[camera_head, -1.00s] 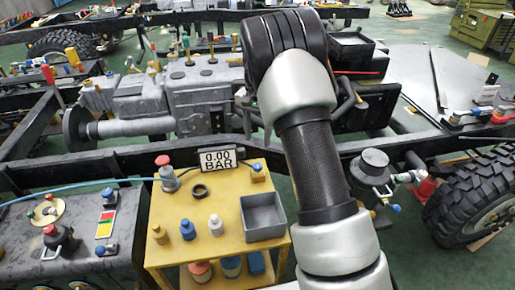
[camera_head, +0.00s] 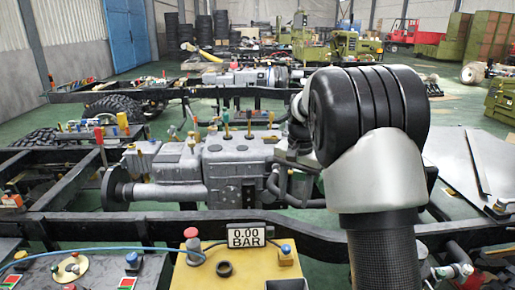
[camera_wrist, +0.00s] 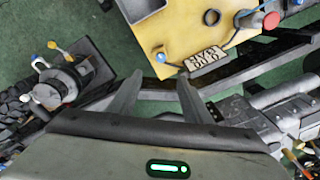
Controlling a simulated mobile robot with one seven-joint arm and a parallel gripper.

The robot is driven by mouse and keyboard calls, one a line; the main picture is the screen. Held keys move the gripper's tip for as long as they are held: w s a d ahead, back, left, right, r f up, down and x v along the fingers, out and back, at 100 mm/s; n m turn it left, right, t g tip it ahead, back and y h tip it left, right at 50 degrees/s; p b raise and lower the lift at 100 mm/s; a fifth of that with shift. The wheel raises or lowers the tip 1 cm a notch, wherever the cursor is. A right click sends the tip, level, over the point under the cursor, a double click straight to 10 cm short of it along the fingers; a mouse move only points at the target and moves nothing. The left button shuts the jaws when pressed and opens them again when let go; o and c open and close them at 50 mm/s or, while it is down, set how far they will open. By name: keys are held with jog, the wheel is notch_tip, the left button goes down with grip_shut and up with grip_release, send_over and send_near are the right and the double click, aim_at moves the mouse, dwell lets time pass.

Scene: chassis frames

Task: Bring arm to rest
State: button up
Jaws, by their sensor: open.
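My gripper (camera_wrist: 155,98) shows in the wrist view with its two grey fingers apart and nothing between them. It hangs above a black chassis rail, with the yellow cart (camera_wrist: 190,30) beyond the fingertips. In the head view my arm rises at the right, with a black ribbed joint on top and a silver link below it. My gripper is not visible in the head view.
A long black chassis rail (camera_head: 170,226) crosses the view, with a grey engine (camera_head: 240,165) behind it. The yellow cart (camera_head: 205,272) with a 0.00 BAR display (camera_head: 246,236) stands in front. Green floor lies open farther back.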

jog(key=s+r+n+t, duration=0.2)
jog(key=s+r, duration=0.4)
jog(key=s, duration=0.5)
jog(key=s+r+n+t, duration=0.1)
jog(key=s+r+n, duration=0.2)
jog(key=s+r, duration=0.55)
jog(key=s+f+n+t, duration=0.2)
jog(key=s+f, duration=0.3)
jog(key=s, duration=0.6)
notch_tip(320, 180, up, 14)
jog(key=p, duration=1.4)
jog(key=shift+s+a, duration=0.4)
jog(key=shift+a, duration=0.1)
